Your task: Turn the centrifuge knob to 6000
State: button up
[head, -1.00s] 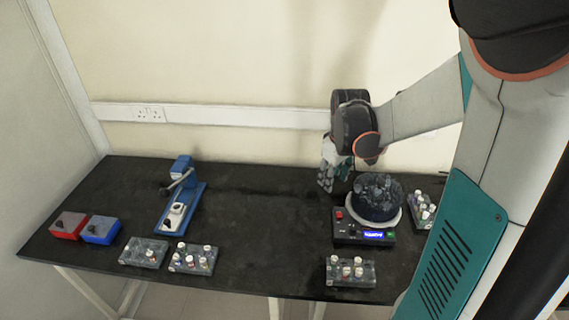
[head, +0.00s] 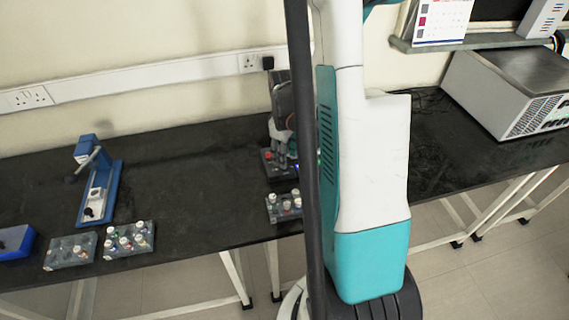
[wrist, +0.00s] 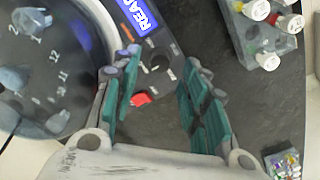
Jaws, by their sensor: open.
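The centrifuge shows in the wrist view, its dark round rotor bowl (wrist: 60,75) with numbered slots at the left. Its control panel (wrist: 165,35) has a lit blue display (wrist: 142,12), a dark round knob (wrist: 156,63) with small markings around it, and a red switch (wrist: 140,98). My gripper (wrist: 160,72) is open, its teal-padded fingers on either side of the panel, with the knob between the fingertips in the picture. Contact with the knob cannot be told. In the head view my arm hides most of the centrifuge; part of its panel (head: 279,166) shows.
A tube rack (wrist: 262,30) lies beyond the right finger; it also shows in the head view (head: 284,206). More racks (head: 128,239) (head: 70,252), a blue stand device (head: 100,190) and a blue box (head: 15,242) stand left. A large grey machine (head: 510,90) stands right. The middle bench is clear.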

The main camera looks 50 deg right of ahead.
jog(key=shift+f+b, duration=0.4)
jog(key=shift+f, duration=1.2)
grip_shut()
